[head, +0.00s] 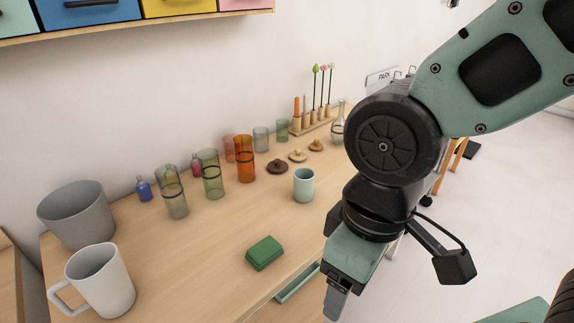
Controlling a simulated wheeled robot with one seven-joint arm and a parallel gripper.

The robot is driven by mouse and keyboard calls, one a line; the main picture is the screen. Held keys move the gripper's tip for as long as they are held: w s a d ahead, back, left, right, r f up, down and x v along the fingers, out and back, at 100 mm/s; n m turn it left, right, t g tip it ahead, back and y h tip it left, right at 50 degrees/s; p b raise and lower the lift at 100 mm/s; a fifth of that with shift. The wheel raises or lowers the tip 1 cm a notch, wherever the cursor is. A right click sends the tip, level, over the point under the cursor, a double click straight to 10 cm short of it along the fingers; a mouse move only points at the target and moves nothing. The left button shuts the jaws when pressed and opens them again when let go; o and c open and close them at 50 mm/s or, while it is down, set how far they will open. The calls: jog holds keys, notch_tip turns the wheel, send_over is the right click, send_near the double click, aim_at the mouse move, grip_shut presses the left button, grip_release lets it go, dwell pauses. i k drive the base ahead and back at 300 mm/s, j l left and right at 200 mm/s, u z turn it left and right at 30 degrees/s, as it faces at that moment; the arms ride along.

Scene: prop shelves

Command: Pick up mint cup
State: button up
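The mint cup (304,186) is a small pale green cylinder. It stands upright on the wooden table, right of the middle, near the front edge. My gripper (336,304) points down in front of the table's front edge, below and to the right of the cup in the picture. It is apart from the cup. Only one finger shows clearly, so I cannot tell whether it is open or shut. Nothing shows in it.
A green box (264,253) lies left of the cup. A white mug (100,279) and grey pot (76,214) are at left. The table middle is clear.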

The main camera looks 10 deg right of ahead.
aim_at(304, 178)
jog(key=i+j+z, duration=0.35)
jog(key=j, duration=0.25)
jog(key=i+j+z, duration=0.15)
jog(key=i+j, duration=0.1)
jog(key=j, duration=0.1)
